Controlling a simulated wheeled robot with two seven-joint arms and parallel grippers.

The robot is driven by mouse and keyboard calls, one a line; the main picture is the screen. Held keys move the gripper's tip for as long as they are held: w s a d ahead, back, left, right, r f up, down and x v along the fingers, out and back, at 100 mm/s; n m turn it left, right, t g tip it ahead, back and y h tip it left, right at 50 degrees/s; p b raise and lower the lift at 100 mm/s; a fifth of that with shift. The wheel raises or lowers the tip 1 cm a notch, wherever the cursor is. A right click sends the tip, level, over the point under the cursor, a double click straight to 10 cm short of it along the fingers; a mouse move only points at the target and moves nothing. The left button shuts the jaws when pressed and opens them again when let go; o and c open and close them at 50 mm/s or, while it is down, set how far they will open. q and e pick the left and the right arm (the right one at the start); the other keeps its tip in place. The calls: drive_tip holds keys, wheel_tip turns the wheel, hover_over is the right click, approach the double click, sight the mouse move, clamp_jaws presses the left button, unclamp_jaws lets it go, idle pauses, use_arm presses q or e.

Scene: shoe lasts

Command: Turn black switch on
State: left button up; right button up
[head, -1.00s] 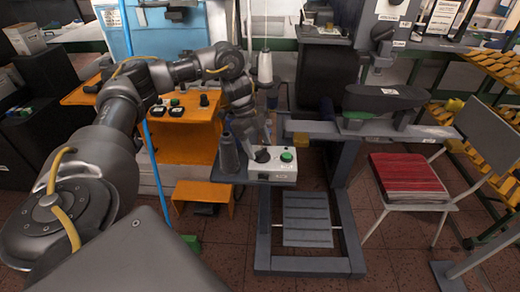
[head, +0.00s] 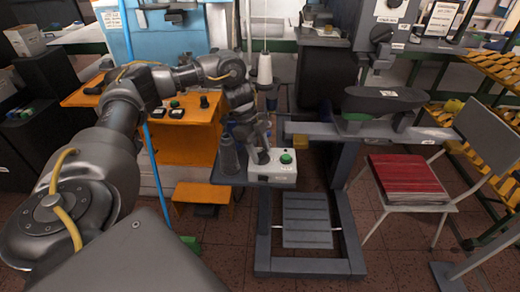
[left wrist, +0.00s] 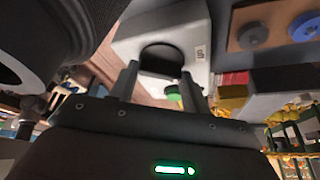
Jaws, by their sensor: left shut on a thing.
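The white control box (head: 284,176) stands on a grey ledge in the middle of the head view. A green button (head: 286,158) is on its top. My left gripper (head: 261,160) reaches down to the box, left of the green button, and hides the black switch there. In the left wrist view the round black switch (left wrist: 161,57) shows on the white box (left wrist: 188,22), between the two fingers of my left gripper (left wrist: 160,82). The gripper is shut on the switch. The green button (left wrist: 173,93) shows partly behind a finger. My right gripper is not in view.
A dark grey cone (head: 229,157) stands just left of the box, close to my arm. An orange cabinet (head: 188,146) with black knobs is further left.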

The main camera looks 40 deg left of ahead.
use_arm(q)
drive_tip(key=shift+r+m+g+p, duration=0.3)
drive_tip(key=shift+m+p, duration=0.5)
drive_tip(key=shift+p, duration=0.2)
drive_tip(key=shift+o, duration=0.2)
drive_tip(key=m+g+p, duration=0.1)
drive_tip(key=m+p, duration=0.1)
drive_tip(key=p, duration=0.1)
drive_tip(key=m+g+p, duration=0.1)
drive_tip(key=m+p, duration=0.2)
drive_tip(key=shift+w+p, duration=0.2)
drive_tip(key=shift+p, duration=0.1)
drive_tip(key=m+y+p, duration=0.1)
drive_tip(key=m, duration=0.1)
drive_tip(key=shift+w+d+f+m+g, duration=0.1)
drive_tip(key=shift+m+g, duration=0.2)
drive_tip(key=shift+f+m+g+y+p, duration=0.15)
drive_tip(key=shift+m+g+y+p, duration=0.35)
drive_tip(key=shift+m, duration=0.7)
drive_tip(key=shift+c, duration=0.2)
drive_tip(key=o, duration=1)
drive_tip(key=b+v, duration=0.1)
drive_tip(key=v, duration=0.9)
drive_tip(key=shift+r, duration=0.4)
